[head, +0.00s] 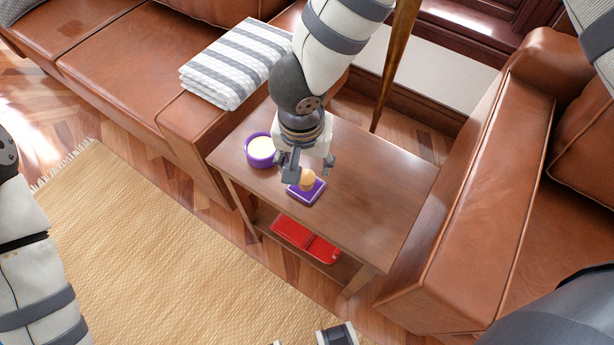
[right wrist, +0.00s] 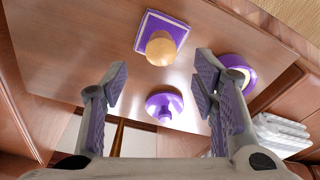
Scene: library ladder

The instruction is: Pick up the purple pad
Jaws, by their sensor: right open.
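The purple pad (head: 303,197) is a flat square with a pale border, lying on the wooden side table. A round tan wooden piece (head: 307,179) stands on it and hides its middle. In the right wrist view the pad (right wrist: 149,20) lies at the top, beyond the fingertips, with the tan piece (right wrist: 160,50) on it. My right gripper (head: 309,171) points down over the table close to the pad, partly overlapping it in the head view.
A purple bowl with cream contents (head: 261,151) stands left of the pad. A purple knobbed round thing (right wrist: 164,106) shows in the wrist view. The side table (head: 375,190) is clear on its right. A red object (head: 306,239) lies on its lower shelf. Leather seats flank it.

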